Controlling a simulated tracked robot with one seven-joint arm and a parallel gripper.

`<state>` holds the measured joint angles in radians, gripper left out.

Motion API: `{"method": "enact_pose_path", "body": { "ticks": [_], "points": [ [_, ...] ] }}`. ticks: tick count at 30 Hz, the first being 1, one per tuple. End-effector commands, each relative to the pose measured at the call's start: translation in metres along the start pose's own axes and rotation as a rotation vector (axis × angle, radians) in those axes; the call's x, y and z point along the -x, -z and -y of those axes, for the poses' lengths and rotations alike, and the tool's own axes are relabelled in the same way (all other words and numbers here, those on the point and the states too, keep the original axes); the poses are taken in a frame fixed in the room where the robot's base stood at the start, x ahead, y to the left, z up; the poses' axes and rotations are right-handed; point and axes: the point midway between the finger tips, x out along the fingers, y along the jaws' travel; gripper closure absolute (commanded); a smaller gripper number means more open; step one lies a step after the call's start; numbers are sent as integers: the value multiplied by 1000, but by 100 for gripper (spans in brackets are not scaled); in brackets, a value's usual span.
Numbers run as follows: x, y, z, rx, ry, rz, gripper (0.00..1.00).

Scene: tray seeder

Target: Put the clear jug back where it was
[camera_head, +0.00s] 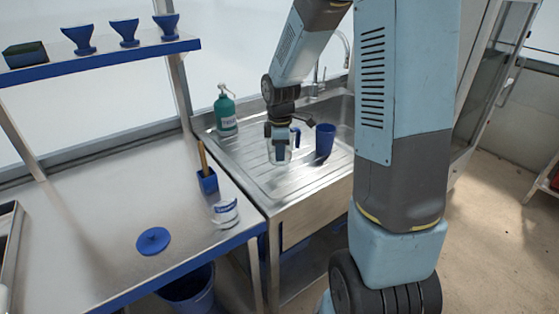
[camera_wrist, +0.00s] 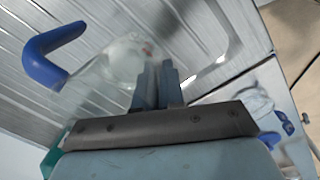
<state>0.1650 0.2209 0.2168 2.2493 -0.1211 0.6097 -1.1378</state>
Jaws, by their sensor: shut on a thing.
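The clear jug (camera_head: 272,154) is see-through with a blue handle (camera_head: 296,137). In the head view it is at the sink unit's ribbed drainboard (camera_head: 300,179), under my gripper (camera_head: 279,152). In the wrist view the jug (camera_wrist: 108,68) and its blue handle (camera_wrist: 45,58) show beside my gripper (camera_wrist: 157,72), with the ribbed steel behind. My gripper is shut on the jug. I cannot tell whether the jug's base touches the drainboard.
A green bottle (camera_head: 226,112) stands at the back left. The drainboard's front is clear.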

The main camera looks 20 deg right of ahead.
Motion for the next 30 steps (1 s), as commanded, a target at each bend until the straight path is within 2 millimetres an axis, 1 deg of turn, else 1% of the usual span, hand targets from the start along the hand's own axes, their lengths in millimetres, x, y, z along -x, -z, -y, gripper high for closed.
{"method": "enact_pose_path", "body": {
  "ticks": [1,6,8,19,20,27,30],
  "points": [
    [-4,0,-2,0,1,0,100],
    [-26,0,-1,0,2,0,100],
    [-31,0,0,0,1,0,100],
    [-35,0,0,0,-1,0,100],
    [-35,0,0,0,0,0,90],
    [-35,1,0,0,0,0,67],
    [-35,1,0,1,0,0,66]
  ]
}}
